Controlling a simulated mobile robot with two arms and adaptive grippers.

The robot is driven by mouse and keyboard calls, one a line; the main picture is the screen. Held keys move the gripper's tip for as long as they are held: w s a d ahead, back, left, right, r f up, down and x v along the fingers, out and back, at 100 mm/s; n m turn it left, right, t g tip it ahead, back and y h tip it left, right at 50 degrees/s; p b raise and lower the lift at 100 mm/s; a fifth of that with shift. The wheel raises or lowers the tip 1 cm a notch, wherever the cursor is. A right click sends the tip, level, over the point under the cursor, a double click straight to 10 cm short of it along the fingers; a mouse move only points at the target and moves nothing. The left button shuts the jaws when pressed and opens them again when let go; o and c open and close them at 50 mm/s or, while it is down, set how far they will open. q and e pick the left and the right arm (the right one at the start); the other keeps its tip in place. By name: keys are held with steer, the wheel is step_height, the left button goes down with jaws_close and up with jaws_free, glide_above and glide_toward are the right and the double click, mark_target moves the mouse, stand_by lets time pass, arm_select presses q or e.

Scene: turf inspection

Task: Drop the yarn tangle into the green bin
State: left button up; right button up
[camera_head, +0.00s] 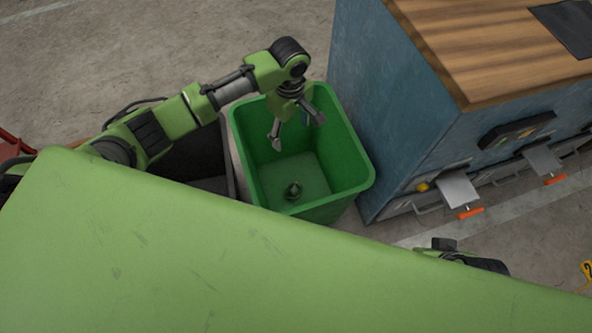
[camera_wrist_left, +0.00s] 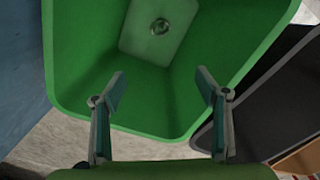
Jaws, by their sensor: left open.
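The green bin (camera_head: 360,182) stands upright on the floor beside the blue cabinet. A small dark green lump, which looks like the yarn tangle (camera_head: 293,190), lies on the bin's floor. It also shows as a small round shape in the left wrist view (camera_wrist_left: 160,26). My left gripper (camera_head: 297,130) hangs over the bin's opening with its fingers apart and nothing between them. The left wrist view shows the same open fingers (camera_wrist_left: 158,90) against the inside of the bin (camera_wrist_left: 75,95). My right gripper is not seen; only a bit of my right arm shows at lower right.
A dark grey bin (camera_head: 205,160) stands directly left of the green bin, partly hidden by my arm. A blue cabinet (camera_head: 385,110) with a wooden top (camera_head: 470,45) and orange-handled metal flaps (camera_head: 461,192) stands to the right. Open concrete floor lies behind, at upper left.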

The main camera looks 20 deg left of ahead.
arm_select(q)
step_height(320, 180, up, 8)
steer(key=shift+f, duration=0.25)
stand_by(0.4)
